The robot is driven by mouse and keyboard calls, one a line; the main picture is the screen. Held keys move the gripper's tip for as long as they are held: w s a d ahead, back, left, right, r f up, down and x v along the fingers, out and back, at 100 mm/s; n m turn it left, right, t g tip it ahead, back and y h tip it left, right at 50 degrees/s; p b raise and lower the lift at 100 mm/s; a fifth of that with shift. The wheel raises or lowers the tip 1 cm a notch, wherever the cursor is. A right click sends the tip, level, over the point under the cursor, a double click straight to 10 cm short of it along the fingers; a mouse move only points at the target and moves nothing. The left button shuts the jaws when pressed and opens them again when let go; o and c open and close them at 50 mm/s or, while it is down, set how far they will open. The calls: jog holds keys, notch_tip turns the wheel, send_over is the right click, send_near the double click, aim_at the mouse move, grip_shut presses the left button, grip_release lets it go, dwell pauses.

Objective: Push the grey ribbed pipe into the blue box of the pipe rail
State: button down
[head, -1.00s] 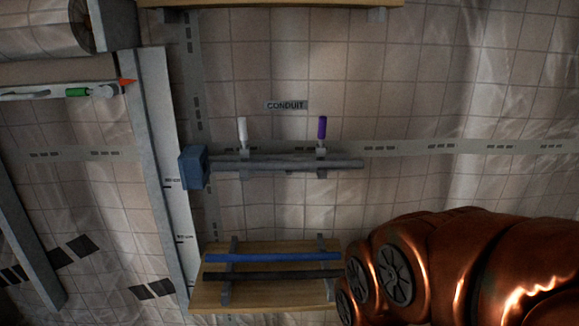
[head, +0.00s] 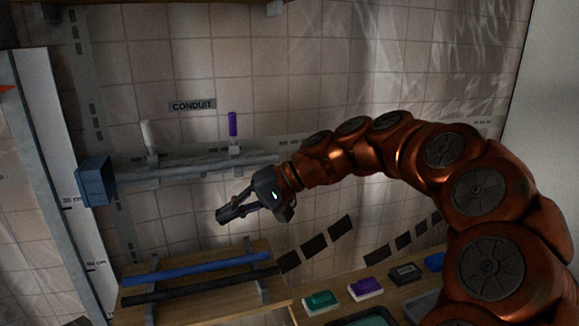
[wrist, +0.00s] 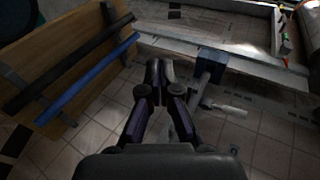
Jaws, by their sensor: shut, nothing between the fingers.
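The grey ribbed pipe (head: 190,169) lies level in the pipe rail's holders on the tiled wall. Its left end is at the blue box (head: 95,181); I cannot tell how far inside it is. A white handle (head: 149,135) and a purple handle (head: 233,124) stand up at the two holders. My gripper (head: 222,216) is shut and empty, in front of and below the pipe's right part in the head view. In the wrist view my gripper's fingertips (wrist: 158,66) meet, with the blue box (wrist: 210,62) to their right and part of the pipe behind the fingers.
A wooden shelf (head: 205,262) below the rail holds a blue pipe (head: 200,268) and a black pipe (head: 200,287). A bench with coloured blocks, such as a green one (head: 320,301), is at lower right. A pale upright (head: 45,170) stands left.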

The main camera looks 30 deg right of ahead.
jog(key=w+d+m+t+h+b, duration=0.1)
jog(key=w+d+m+t, duration=0.15)
jog(key=d, duration=0.85)
jog(key=w+d+r+m+t, duration=0.1)
jog(key=d+m+t, duration=0.25)
jog(key=d, duration=0.65)
jog(key=w+d+m+t+h+b, duration=0.15)
jog(key=d+t, duration=0.25)
jog(key=d, duration=0.7)
jog(key=w+a+p, duration=0.4)
jog(key=w+a, duration=0.5)
jog(key=shift+y, duration=0.45)
jog(key=shift+a, duration=0.1)
